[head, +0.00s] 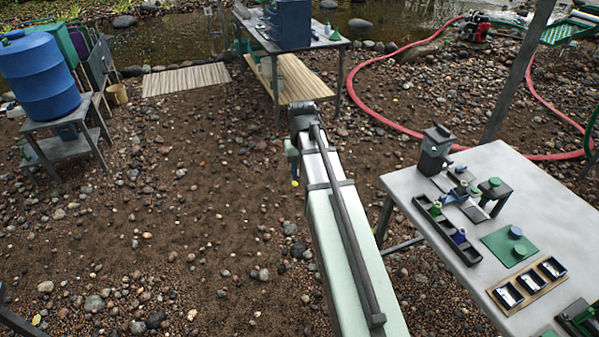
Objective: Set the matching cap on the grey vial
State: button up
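My arm reaches up the middle of the head view. Beyond its dark elbow, a small pale part with a narrow lower end hangs over the gravel, apart from the table. My gripper (294,171) seems to be at this end, but its fingers are too small to make out. On the worktable at right, a black compartment rack (447,229) holds a small green-topped piece (435,210) and a blue-topped piece (459,237). A wooden board (506,307) carries three small black trays (530,281) with pale contents. I cannot tell which item is the grey vial or its cap.
Open gravel lies left.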

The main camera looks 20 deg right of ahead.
jog(key=s+d+n, duration=0.4)
jog(key=s+d, duration=0.2)
jog(key=d, duration=1.2)
jog(key=s+d+r+n, duration=0.1)
jog(key=s+d+n, duration=0.4)
jog(key=d, duration=1.3)
jog(key=s+d+r+n, duration=0.1)
jog(key=s+d+n, duration=0.4)
jog(key=d, duration=1.3)
jog(key=shift+s+d, duration=0.2)
jog(key=shift+s, duration=0.85)
jog(key=shift+f, duration=0.1)
jog(key=shift+f, duration=2.15)
jog(key=shift+f, duration=1.15)
